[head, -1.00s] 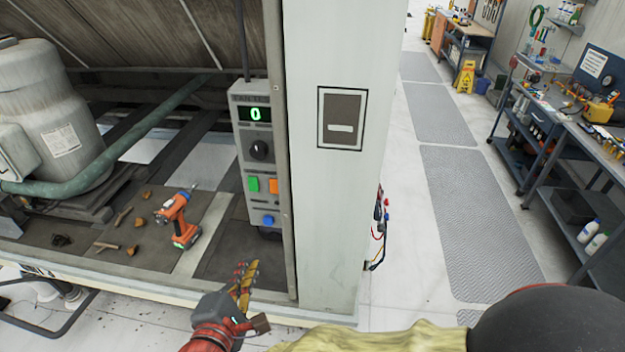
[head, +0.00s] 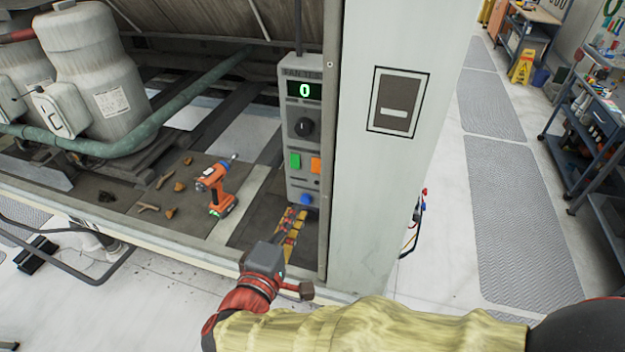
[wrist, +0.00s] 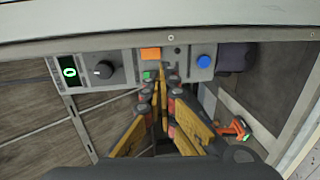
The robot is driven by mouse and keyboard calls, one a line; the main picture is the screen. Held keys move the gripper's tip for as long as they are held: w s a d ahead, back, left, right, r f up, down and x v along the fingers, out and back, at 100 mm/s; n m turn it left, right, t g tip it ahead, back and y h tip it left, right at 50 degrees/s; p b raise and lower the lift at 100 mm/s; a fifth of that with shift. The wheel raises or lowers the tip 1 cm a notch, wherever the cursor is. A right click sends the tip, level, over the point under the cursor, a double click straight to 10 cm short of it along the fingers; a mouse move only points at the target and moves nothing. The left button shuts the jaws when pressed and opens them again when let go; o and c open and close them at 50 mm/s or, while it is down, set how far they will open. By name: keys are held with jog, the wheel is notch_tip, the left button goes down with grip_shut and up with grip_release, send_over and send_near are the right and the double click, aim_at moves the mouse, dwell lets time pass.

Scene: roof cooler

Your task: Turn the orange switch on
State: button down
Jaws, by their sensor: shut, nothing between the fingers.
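The orange switch (head: 315,165) is a square button on the grey control panel (head: 292,132), right of a green button (head: 295,160) and above a round blue button (head: 306,200). In the wrist view the orange switch (wrist: 151,54) shows just beyond the fingertips. My gripper (head: 297,212) is shut and empty, its yellow fingers pointing at the panel's lower part. In the wrist view the fingers (wrist: 156,84) come together by the green button and partly cover that area. I cannot tell whether they touch the panel.
The panel has a display (head: 304,90) reading 0 and a black knob (head: 304,127). A white pillar (head: 375,190) stands right of it. An orange drill (head: 216,188) and wood scraps (head: 163,181) lie left on the deck. A green pipe (head: 150,145) runs behind.

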aim_at(316, 171)
jog(key=p+x, duration=0.1)
jog(key=x, duration=1.2)
jog(key=shift+w, duration=0.15)
jog(key=shift+d+f, duration=0.1)
jog(key=b, duration=0.4)
jog(key=shift+w+d+f+t, duration=0.1)
jog(key=shift+w+f+t, duration=0.25)
jog(key=shift+w+t, duration=0.05)
jog(key=shift+r, duration=0.3)
